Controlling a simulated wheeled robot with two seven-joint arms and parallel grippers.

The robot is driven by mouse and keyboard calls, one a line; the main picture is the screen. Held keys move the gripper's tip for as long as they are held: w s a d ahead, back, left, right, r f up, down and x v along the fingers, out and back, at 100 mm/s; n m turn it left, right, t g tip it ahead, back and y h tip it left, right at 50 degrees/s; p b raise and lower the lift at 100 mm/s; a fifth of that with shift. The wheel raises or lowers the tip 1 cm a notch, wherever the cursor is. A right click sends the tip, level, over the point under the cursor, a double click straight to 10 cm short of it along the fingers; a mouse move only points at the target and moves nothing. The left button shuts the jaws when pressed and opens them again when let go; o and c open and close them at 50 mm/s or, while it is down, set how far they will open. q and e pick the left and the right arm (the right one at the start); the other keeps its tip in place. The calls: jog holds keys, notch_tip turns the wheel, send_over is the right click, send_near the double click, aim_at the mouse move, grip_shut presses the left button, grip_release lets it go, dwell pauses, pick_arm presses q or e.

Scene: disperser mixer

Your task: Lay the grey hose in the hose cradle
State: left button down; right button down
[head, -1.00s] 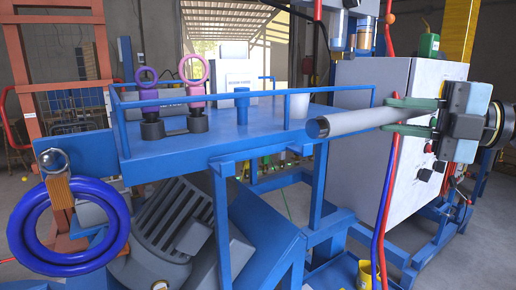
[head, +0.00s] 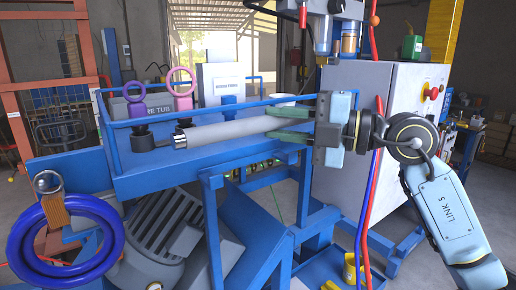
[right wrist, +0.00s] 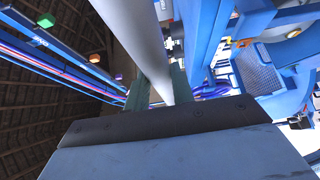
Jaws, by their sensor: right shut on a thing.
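The grey hose (head: 235,128) is a straight, light grey tube with a metallic left end, lying across the picture over the front of the blue shelf. My right gripper (head: 274,124) is shut on its right part with green fingers. The hose also runs away between the fingers in the right wrist view (right wrist: 145,40). My left gripper is out of view.
The blue shelf (head: 140,185) has a thin blue rail around it. A blue coiled ring (head: 100,225) hangs at the front left. A grey cabinet (head: 400,90) and upright red and blue pipes (head: 368,200) stand on the right, close to my right arm.

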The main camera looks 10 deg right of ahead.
aim_at(259, 121)
jog(key=x, duration=0.3)
jog(key=shift+s+a+r+p, duration=0.15)
jog(key=shift+a+p, duration=0.2)
jog(key=shift+a, duration=0.2)
notch_tip(259, 121, down, 4)
jog(key=shift+d, duration=0.15)
jog(key=shift+f, duration=0.65)
jog(key=shift+a+f+p, duration=0.25)
jog(key=shift+f+p, duration=0.35)
jog(key=shift+p, duration=0.05)
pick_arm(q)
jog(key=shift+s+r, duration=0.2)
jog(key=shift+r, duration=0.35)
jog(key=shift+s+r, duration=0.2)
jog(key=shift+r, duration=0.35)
pick_arm(e)
jog(key=shift+f, duration=0.2)
jog(key=shift+f, duration=0.15)
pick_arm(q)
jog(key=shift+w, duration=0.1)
pick_arm(e)
jog(key=c, duration=1.2)
grip_release()
